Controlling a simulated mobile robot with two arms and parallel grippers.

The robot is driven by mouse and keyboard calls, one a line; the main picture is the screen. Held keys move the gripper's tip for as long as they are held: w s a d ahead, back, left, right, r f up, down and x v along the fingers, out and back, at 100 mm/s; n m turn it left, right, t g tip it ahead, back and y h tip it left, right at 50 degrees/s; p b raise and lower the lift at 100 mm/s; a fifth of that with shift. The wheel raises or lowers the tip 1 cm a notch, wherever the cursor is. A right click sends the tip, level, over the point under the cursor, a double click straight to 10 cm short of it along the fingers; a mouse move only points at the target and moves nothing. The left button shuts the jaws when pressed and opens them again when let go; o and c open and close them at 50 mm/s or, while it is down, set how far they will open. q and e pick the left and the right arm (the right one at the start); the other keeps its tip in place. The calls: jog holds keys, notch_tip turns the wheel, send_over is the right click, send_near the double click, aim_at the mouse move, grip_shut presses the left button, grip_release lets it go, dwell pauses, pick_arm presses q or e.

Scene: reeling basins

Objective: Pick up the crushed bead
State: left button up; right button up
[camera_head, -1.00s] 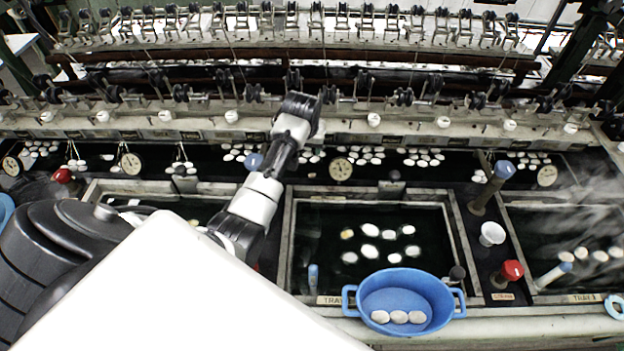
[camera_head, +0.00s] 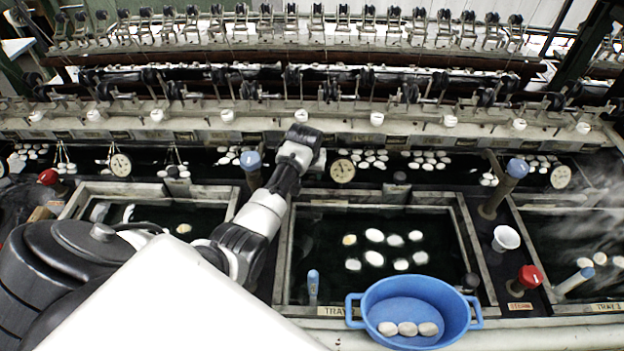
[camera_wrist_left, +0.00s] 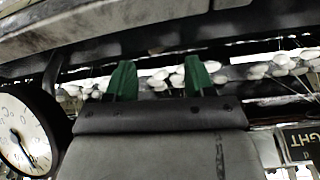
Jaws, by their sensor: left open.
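I cannot tell any crushed bead apart in these views. Several white oval pieces (camera_head: 375,236) float in the dark middle tray, and a yellowish one (camera_head: 349,240) lies at their left. Three pale ovals (camera_head: 407,329) lie in the blue tub (camera_head: 415,290) at the tray's front edge. My left gripper (camera_head: 304,136) reaches over the back trough; its fingers are not clear in the head view. In the left wrist view its two green fingertips (camera_wrist_left: 160,77) are apart with nothing held between them. White ovals (camera_wrist_left: 257,72) show beyond them. My right gripper is not in view.
The reeling machine's rail (camera_head: 450,128) runs close behind my left gripper. A round dial (camera_head: 342,171) stands just right of it and a blue-topped post (camera_head: 251,162) just left. A white cup (camera_head: 506,239) and a red knob (camera_head: 530,276) stand right of the middle tray.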

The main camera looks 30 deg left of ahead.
aim_at(312, 178)
pick_arm(q)
jog(key=shift+w+b+x, duration=0.15)
jog(key=shift+x, duration=1.15)
jog(key=shift+w+b+x, duration=0.15)
jog(key=shift+w+x, duration=0.05)
jog(key=shift+x, duration=1.05)
jog(key=shift+d+r, duration=0.1)
jog(key=shift+c, duration=0.5)
jog(key=c, duration=0.7)
